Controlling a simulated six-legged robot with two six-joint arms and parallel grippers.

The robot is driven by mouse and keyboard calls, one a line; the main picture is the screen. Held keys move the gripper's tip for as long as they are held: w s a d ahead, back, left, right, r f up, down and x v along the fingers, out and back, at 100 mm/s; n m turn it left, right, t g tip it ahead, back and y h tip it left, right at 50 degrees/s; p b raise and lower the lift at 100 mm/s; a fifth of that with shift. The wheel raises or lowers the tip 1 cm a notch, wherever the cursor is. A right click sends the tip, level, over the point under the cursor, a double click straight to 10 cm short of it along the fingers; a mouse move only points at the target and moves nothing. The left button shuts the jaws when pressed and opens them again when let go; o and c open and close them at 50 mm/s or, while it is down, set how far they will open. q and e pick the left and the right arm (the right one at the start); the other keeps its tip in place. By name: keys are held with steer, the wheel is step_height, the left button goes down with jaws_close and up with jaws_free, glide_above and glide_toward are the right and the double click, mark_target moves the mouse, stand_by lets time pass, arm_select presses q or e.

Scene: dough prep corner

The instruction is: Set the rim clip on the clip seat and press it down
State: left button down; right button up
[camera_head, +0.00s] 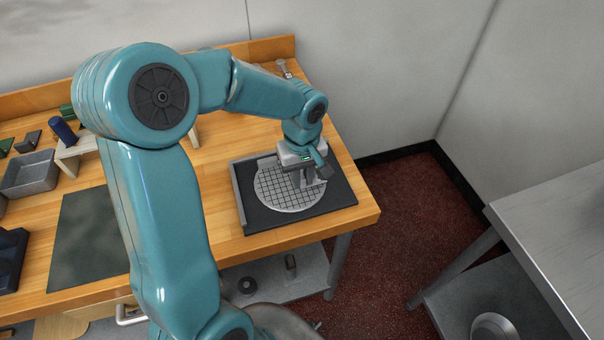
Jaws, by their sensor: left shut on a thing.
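My left gripper (307,180) points down over the right part of a round grey gridded disc (272,192). The disc lies on a black square board (338,196) at the right end of the wooden table. The gripper is shut on a small grey piece, most likely the rim clip, largely hidden by the fingers. The piece is low over the disc; I cannot tell whether it touches it. I cannot make out the clip seat clearly. My right gripper is not in view.
The wooden table (262,241) has a dark mat (88,240), a grey tray (30,178) and a blue cylinder (63,130) at the left. My left arm spans the middle. A lower shelf (305,273) holds small items. A grey table (560,225) stands at the right.

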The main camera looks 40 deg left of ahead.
arm_select(q)
steer(key=shift+f+b, duration=0.7)
steer(key=shift+f, duration=0.1)
steer(key=c, duration=0.9)
jaws_free()
steer(key=shift+c, duration=0.2)
steer(key=shift+r, duration=0.1)
step_height(320, 180, up, 8)
steer(key=p, duration=0.6)
